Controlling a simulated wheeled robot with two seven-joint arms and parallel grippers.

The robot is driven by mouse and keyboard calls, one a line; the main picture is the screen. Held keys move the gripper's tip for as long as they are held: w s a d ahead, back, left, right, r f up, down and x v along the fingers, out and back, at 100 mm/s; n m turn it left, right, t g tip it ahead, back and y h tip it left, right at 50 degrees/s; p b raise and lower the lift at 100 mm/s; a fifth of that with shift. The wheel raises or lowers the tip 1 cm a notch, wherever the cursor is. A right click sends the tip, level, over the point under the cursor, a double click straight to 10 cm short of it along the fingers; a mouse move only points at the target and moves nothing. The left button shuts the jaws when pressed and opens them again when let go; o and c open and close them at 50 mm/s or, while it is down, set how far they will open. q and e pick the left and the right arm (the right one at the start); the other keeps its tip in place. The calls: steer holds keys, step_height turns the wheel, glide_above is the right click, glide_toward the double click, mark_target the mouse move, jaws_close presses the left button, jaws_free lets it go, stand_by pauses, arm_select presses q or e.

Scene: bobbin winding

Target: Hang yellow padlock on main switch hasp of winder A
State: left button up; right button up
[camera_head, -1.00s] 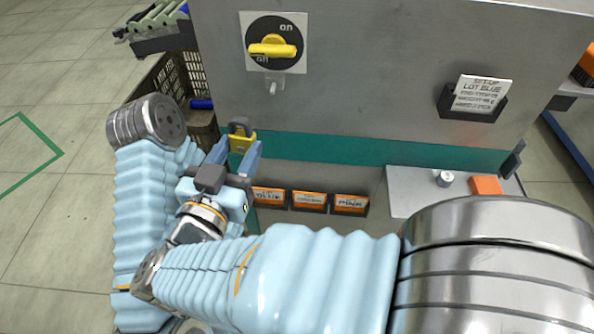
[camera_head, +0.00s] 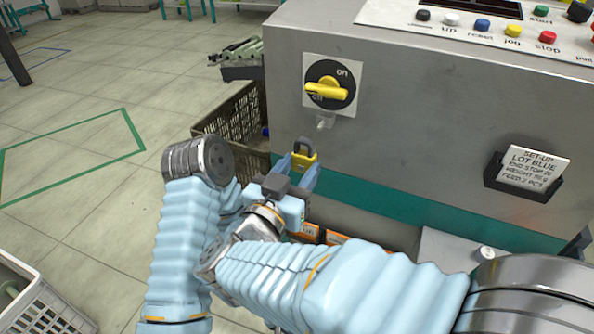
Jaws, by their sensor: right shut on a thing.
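The main switch (camera_head: 328,88) is a black dial with a yellow handle on a pale plate, on the upper left of the grey machine front. A small metal hasp (camera_head: 323,123) sticks out just below it. My right gripper (camera_head: 303,167) is shut on the yellow padlock (camera_head: 304,160). The padlock is upright with its dark shackle on top, and its lower body is partly hidden by the fingers. In the picture the shackle is below and slightly left of the hasp, with a gap between them. My left gripper is not in view.
A dark crate (camera_head: 232,118) stands left of the machine. A set-up card in a black holder (camera_head: 527,170) is on the front at right. A button panel (camera_head: 490,30) is on top. A white basket (camera_head: 35,300) is at lower left. The floor at left is mostly clear.

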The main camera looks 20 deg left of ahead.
steer(key=shift+w, duration=0.15)
stand_by(0.4)
steer(key=shift+w+d+p, duration=0.2)
steer(key=shift+w+p, duration=0.05)
steer(key=shift+w, duration=1.1)
steer(key=shift+w+d+p, duration=0.2)
steer(key=shift+w+p, duration=0.05)
steer(key=shift+w, duration=1.1)
steer(key=shift+w, duration=0.4)
steer(key=shift+w+d, duration=0.15)
steer(key=shift+w, duration=0.6)
steer(key=shift+r, duration=0.1)
steer(key=shift+f, duration=0.6)
steer(key=o, duration=1.3)
steer(key=shift+c, duration=0.2)
steer(key=s+a+b, duration=0.1)
steer(key=s, duration=1.2)
steer(key=shift+s+a, duration=0.35)
steer(key=shift+s, duration=0.05)
